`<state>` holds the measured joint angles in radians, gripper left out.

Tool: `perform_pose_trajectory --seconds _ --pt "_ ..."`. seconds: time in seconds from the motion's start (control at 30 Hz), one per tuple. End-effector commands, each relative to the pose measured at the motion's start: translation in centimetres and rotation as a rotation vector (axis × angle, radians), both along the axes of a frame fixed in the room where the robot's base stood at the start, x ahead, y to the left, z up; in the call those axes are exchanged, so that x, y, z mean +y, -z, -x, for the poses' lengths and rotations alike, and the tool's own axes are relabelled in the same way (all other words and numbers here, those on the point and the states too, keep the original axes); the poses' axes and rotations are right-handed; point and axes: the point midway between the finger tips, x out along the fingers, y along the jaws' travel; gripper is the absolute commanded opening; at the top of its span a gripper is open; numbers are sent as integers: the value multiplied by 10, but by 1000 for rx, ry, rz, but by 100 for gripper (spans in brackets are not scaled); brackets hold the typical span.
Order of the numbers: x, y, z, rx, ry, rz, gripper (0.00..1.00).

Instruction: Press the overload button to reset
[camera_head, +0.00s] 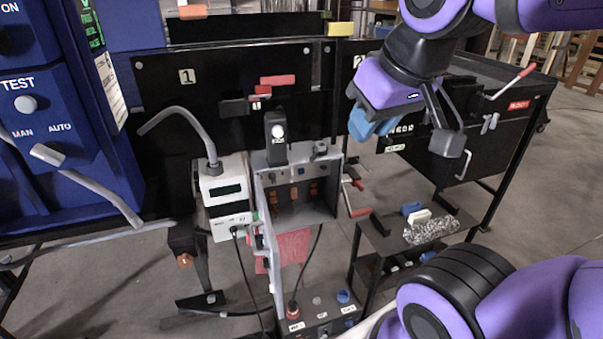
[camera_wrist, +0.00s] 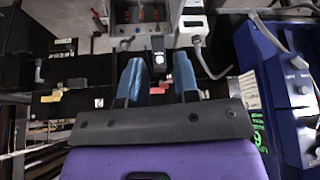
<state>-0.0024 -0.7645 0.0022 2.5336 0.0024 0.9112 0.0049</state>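No label reading "overload" is legible, so I cannot tell which button it is. An open grey electrical box (camera_head: 325,206) stands centre, with small orange and blue parts inside; it also shows at the top of the wrist view (camera_wrist: 140,30). On its top is a black unit (camera_head: 276,150) with a round white face. A control box (camera_head: 318,322) below carries a red button (camera_head: 293,310) and a blue button (camera_head: 343,296). My gripper (camera_head: 372,124) is up and right of the grey box, apart from it. In the wrist view its blue fingertips (camera_wrist: 158,78) are spread with nothing between them.
A white metering device (camera_head: 225,195) with a curved grey tube stands left of the grey box. The blue TEST cabinet (camera_head: 45,120) is far left. Black panels (camera_head: 220,90) stand behind. A low black stand (camera_head: 385,238) and a black cabinet (camera_head: 480,125) are on the right.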

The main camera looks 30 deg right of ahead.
Motion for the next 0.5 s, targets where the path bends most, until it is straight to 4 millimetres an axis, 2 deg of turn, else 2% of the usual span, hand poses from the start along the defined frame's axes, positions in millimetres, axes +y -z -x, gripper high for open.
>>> perform_pose_trajectory --seconds 0.03,0.1,0.13,0.5 --pt "0 0 0 0 0 0 17" --pt "0 0 0 0 0 0 1" --pt "0 0 0 0 0 0 0" --pt "0 0 0 0 0 0 0"
